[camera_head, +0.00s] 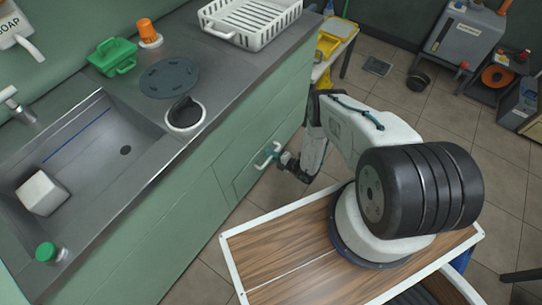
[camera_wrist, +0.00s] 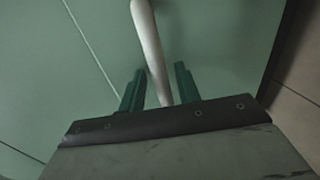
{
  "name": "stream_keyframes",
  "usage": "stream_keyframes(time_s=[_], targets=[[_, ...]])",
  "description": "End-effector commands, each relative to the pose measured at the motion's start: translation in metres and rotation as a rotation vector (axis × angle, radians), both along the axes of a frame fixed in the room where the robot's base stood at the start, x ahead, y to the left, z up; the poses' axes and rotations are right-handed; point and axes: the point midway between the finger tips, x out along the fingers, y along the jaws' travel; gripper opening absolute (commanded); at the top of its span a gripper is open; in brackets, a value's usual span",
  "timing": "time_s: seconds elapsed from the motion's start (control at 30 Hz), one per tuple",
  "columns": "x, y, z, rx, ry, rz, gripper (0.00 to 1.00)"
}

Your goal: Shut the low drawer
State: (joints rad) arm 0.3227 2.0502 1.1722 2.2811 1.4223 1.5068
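The low drawer (camera_head: 247,179) is a green front in the lower right part of the green cabinet, with a pale bar handle (camera_head: 265,155). Its front looks close to flush with the cabinet; I cannot tell whether a gap remains. My gripper (camera_head: 279,152) is at the handle, low in front of the drawer. In the wrist view my gripper (camera_wrist: 160,82) has its two green fingers apart, one on each side of the handle (camera_wrist: 150,45). Some space shows between the bar and each finger. The drawer's inside is not visible.
The counter above holds a sink (camera_head: 110,145), a white rack (camera_head: 249,20), a green basket (camera_head: 112,56) and an orange-topped jar (camera_head: 149,33). A yellow bin (camera_head: 330,42) stands beyond the cabinet's end. Tiled floor (camera_head: 405,95) is open beyond my arm.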

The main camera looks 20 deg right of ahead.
Motion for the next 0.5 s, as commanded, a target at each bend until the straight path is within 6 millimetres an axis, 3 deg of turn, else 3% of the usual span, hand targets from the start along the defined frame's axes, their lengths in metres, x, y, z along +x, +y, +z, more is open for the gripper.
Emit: stream_keyframes(time_s=[0.3,0.5], targets=[[-0.043,-0.027,0.009,0.001,0.006,-0.005,0.33],[-0.061,-0.037,0.012,0.000,0.007,-0.002,0.33]])
